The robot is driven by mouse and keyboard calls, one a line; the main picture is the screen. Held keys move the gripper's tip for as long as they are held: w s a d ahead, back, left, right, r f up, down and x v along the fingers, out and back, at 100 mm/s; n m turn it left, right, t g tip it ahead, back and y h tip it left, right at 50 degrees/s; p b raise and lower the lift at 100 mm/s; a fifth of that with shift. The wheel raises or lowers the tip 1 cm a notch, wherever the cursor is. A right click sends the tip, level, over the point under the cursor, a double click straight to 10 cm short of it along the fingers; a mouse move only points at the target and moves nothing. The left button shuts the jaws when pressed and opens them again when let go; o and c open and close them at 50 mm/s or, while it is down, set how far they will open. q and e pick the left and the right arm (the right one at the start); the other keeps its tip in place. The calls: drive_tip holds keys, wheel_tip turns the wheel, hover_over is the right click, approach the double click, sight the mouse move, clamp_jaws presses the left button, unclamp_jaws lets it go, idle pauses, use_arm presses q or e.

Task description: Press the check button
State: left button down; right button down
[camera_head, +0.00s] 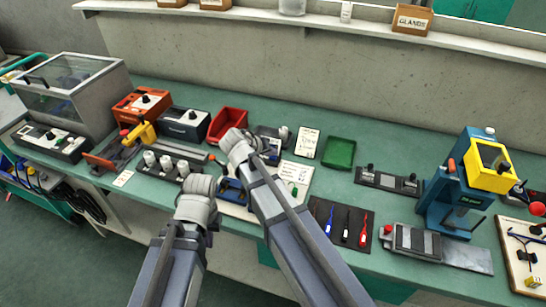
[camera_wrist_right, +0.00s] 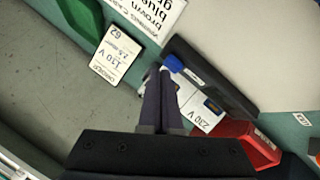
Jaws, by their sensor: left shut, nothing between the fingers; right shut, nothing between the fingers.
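The check button cannot be singled out by any readable label. My right gripper (camera_head: 268,158) reaches over the middle of the bench, close to a small dark unit (camera_head: 268,133). In the right wrist view its dark fingers (camera_wrist_right: 163,76) are shut together and empty. Their tips appear beside a blue part (camera_wrist_right: 173,63) on a pale unit marked 230 V (camera_wrist_right: 203,118); whether they touch it cannot be told. My left gripper (camera_head: 205,187) is over the bench's front edge, its fingers mostly hidden by the wrist.
A red bin (camera_head: 228,121) stands left of my right gripper, a green tray (camera_head: 340,152) to its right. A black box with a knob (camera_head: 185,123) and an orange unit (camera_head: 141,104) stand left. A blue-yellow press (camera_head: 455,190) stands far right.

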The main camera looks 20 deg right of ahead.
sight(272, 162)
drive_tip(key=shift+f+b, duration=0.4)
drive_tip(key=shift+r, duration=0.15)
idle(0.5)
drive_tip(key=shift+r+p, duration=0.75)
drive_tip(key=shift+p, duration=0.15)
wheel_tip(272, 162, up, 5)
drive_tip(key=p, duration=0.5)
idle(0.5)
